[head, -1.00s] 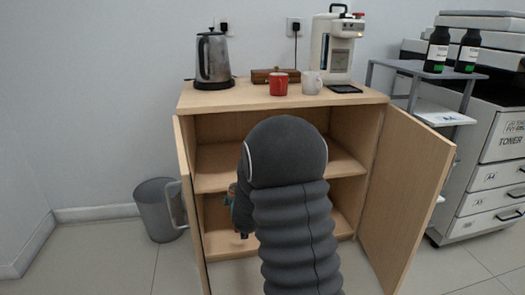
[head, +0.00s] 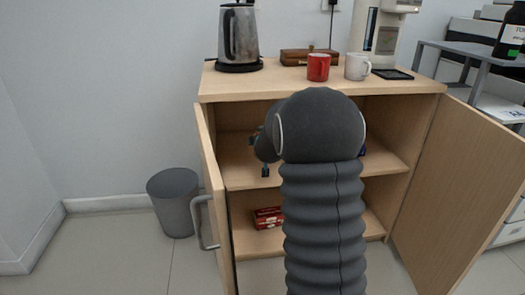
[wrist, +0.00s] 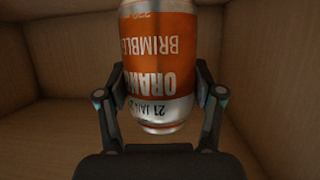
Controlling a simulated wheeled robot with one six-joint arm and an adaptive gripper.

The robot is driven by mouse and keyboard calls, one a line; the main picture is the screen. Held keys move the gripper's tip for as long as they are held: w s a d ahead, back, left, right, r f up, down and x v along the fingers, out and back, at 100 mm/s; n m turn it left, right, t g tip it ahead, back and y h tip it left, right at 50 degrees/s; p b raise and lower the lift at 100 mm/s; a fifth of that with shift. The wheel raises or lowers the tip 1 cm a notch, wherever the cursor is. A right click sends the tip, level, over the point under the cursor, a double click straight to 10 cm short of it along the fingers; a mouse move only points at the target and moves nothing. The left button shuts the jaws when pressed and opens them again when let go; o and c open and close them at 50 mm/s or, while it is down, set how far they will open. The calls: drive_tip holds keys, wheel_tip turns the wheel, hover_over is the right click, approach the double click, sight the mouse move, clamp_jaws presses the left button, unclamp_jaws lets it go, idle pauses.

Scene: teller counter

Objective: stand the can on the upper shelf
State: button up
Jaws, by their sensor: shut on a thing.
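In the wrist view, my gripper (wrist: 160,92) is shut on an orange and silver can (wrist: 162,52), one finger on each side. The can's lettering appears upside down there, and its far end is cut off by the frame. In the head view, my gripper (head: 264,160) shows only in part, left of my dark wrist, in front of the cabinet's upper compartment. The can is hidden there by my arm. The upper shelf (head: 238,172) is a pale wood board, with its middle hidden behind my arm. I cannot tell whether the can touches it.
The cabinet's left door (head: 212,185) and right door (head: 462,190) stand open. A red box (head: 268,217) lies in the lower compartment. A small blue thing (head: 362,151) shows on the upper shelf right of my arm. A red mug (head: 318,67) and kettle (head: 238,35) stand on top.

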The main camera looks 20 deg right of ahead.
drive_tip(key=shift+w+d+f, duration=0.1)
drive_tip(key=shift+w+f, duration=0.6)
drive_tip(key=shift+f, duration=0.4)
drive_tip(key=shift+w+d+f, duration=0.15)
drive_tip(key=shift+w+f, duration=0.6)
drive_tip(key=shift+f, duration=0.3)
drive_tip(key=shift+w+d+f, duration=0.1)
drive_tip(key=shift+w+f, duration=0.6)
drive_tip(key=shift+f, duration=0.4)
drive_tip(key=shift+f+b, duration=0.2)
drive_tip(key=shift+b, duration=0.3)
drive_tip(key=o, duration=1.5)
drive_tip(key=shift+r, duration=0.15)
drive_tip(key=v, duration=1.2)
drive_tip(key=shift+p, duration=0.35)
